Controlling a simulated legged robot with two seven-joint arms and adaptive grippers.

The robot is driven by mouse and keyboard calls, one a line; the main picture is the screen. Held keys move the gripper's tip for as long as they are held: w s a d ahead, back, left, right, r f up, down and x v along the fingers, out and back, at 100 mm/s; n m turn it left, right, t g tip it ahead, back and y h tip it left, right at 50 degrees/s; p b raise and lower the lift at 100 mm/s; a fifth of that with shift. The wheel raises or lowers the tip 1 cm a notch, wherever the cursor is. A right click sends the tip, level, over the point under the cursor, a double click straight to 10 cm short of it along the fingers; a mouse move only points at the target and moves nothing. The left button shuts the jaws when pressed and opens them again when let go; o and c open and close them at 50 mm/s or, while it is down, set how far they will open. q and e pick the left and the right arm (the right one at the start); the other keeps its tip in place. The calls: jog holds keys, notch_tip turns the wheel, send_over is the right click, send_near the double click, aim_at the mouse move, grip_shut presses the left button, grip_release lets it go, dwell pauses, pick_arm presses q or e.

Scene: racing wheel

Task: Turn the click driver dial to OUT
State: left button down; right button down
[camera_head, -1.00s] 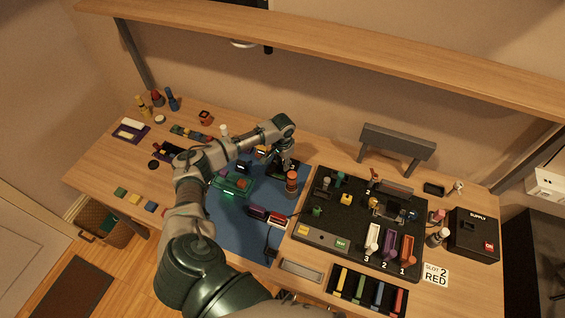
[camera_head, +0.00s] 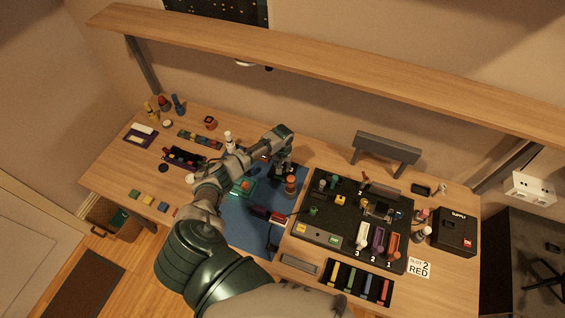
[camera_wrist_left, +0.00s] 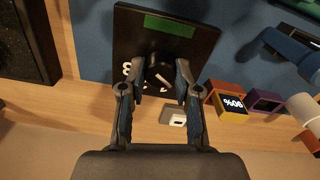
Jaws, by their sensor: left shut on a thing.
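In the left wrist view a black box (camera_wrist_left: 190,50) with a green patch bears a dark round dial (camera_wrist_left: 160,74) with a pale pointer line. White markings beside the dial are partly hidden by a finger, and I cannot read its setting. My left gripper (camera_wrist_left: 158,85) has a finger on each side of the dial and is shut on it. In the head view my left gripper (camera_head: 285,168) points down at the back of the blue mat. My own arm and gripper hide the dial there. My right gripper is not in view.
A brown-red cylinder (camera_head: 291,185) stands close in front of my gripper. A black board (camera_head: 330,225) with coloured parts lies to the right. The blue mat (camera_head: 250,235) has small items on it. A shelf (camera_head: 330,75) runs above the table. Orange and purple blocks (camera_wrist_left: 228,98) sit beside the box.

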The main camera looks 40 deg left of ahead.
pick_arm(q)
jog(key=shift+s+f+n+p, duration=0.15)
jog(key=shift+n+p, duration=0.2)
jog(key=shift+n, duration=0.05)
jog(key=c, duration=1.1)
grip_release()
jog(key=shift+o, duration=1.4)
jog(key=shift+a, duration=0.1)
notch_tip(320, 180, up, 12)
jog(key=shift+w, duration=0.25)
jog(key=shift+f, duration=0.15)
